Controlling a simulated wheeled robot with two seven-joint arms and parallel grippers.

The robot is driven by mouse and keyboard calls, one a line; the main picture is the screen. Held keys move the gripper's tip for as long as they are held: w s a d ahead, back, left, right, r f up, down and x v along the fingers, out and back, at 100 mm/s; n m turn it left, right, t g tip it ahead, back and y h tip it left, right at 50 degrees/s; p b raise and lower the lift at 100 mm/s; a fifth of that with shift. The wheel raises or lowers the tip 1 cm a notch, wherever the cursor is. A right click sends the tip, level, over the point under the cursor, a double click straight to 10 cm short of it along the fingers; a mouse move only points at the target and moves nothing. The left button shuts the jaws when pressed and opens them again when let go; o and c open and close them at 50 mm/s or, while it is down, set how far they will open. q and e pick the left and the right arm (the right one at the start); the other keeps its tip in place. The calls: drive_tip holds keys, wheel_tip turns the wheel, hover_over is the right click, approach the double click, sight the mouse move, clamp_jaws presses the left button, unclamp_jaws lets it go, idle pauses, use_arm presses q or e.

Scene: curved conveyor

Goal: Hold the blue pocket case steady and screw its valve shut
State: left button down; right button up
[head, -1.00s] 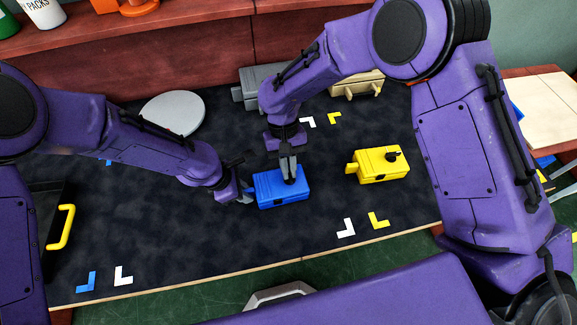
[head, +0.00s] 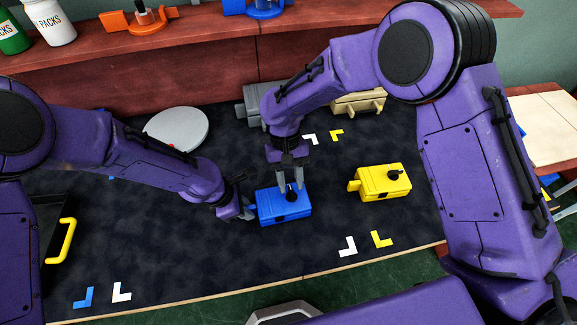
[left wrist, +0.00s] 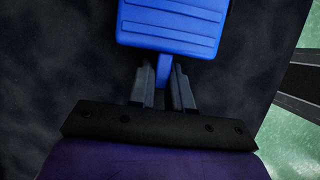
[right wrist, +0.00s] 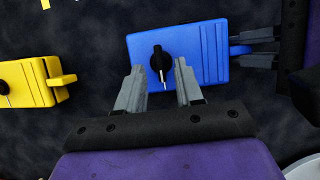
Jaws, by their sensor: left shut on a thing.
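The blue pocket case (head: 284,208) lies on the dark mat, with a black valve knob on its top. The knob (right wrist: 161,60) has a pale pointer line and shows clearly in the right wrist view. My left gripper (left wrist: 163,85) is shut on the tab at the left end of the blue case, seen in the left wrist view. My right gripper (right wrist: 158,75) is over the case from above. Its fingers are spread on either side of the knob, with gaps showing, so it is open and not gripping the knob.
A yellow case (head: 382,182) with a black knob lies to the right of the blue one. A grey case (head: 257,103) and a beige case (head: 360,103) stand behind. A round grey disc (head: 178,129) lies at the back left.

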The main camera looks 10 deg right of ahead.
drive_tip(key=v, duration=1)
drive_tip(key=shift+r, duration=0.25)
use_arm(q)
drive_tip(key=c, duration=1)
unclamp_jaws()
drive_tip(key=shift+r, duration=0.1)
